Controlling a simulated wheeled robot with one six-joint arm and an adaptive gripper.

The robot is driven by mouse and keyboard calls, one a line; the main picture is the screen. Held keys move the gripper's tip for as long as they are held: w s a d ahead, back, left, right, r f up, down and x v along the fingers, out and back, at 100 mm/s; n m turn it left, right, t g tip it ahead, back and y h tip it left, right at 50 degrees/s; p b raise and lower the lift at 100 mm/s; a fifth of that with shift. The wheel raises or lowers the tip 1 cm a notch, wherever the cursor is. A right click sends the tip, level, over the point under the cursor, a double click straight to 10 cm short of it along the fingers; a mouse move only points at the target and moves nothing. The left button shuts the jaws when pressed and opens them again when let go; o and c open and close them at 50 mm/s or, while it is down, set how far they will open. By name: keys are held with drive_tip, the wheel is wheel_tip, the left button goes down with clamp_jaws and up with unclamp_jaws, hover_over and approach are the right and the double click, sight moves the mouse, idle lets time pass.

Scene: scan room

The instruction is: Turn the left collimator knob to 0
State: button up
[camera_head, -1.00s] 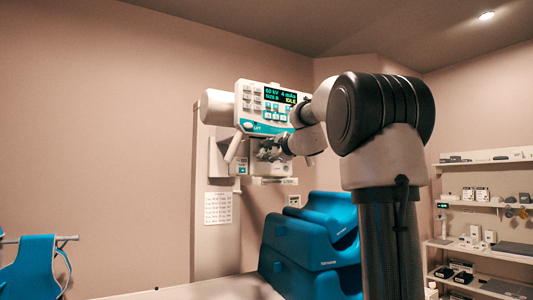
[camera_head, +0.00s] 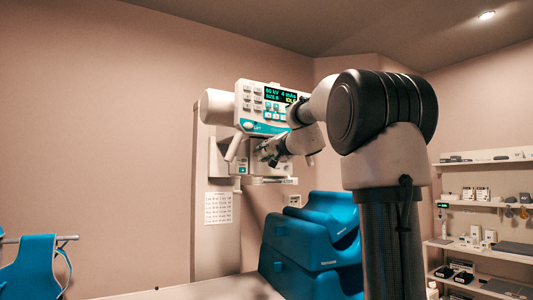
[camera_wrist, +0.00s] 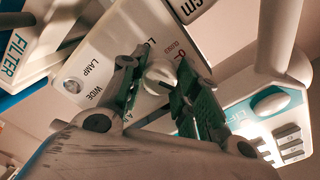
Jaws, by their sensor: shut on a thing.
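The collimator panel (camera_wrist: 75,68) is pale, with the printed words LAMP and WIDE, and fills the middle left of the wrist view. A round white collimator knob (camera_wrist: 160,75) on it sits between the green-padded fingers of my gripper (camera_wrist: 158,92), which is shut on it. The fingers cover part of the panel's lettering, and I cannot read the knob's setting. In the head view my gripper (camera_head: 268,152) is at the front of the collimator box (camera_head: 283,170), under the control console (camera_head: 262,105). The knob is hidden there.
A panel marked FILTER (camera_wrist: 18,50) is at the left of the wrist view. A pale handle bar (camera_wrist: 278,35) and the LIFT button (camera_wrist: 270,103) are at the right. Blue padded blocks (camera_head: 300,250) stand below the collimator. Shelves (camera_head: 485,205) line the right wall.

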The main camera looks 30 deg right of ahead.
drive_tip(key=n, duration=0.6)
drive_tip(key=shift+f, duration=0.15)
drive_tip(key=n, duration=0.6)
drive_tip(key=shift+f+n, duration=0.1)
drive_tip(key=shift+n, duration=0.2)
drive_tip(key=o, duration=1)
drive_tip(key=s, duration=1.2)
